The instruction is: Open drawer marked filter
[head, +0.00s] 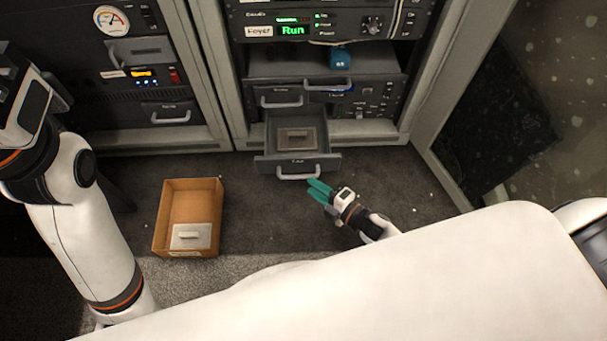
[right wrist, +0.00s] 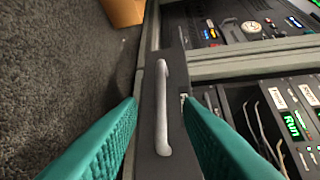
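A low drawer (head: 332,163) in the right-hand rack stands pulled out, with a pale bar handle (head: 298,176) on its front. Its small label is too blurred to read. A flat grey piece with a raised grip (head: 296,139) lies inside it. My right gripper (head: 317,190) has teal fingers and is just in front and to the right of that handle. In the right wrist view its fingers are spread wide, with the handle (right wrist: 162,107) between and beyond them, not gripped. My left arm shows at the left, but its fingers do not show.
A cardboard box (head: 163,215) with a flat grey piece (head: 190,236) in it stands on the carpet at left. A shut drawer (head: 170,115) is in the left rack. A blue object (head: 339,57) lies on a shelf. Carpet between box and right gripper is clear.

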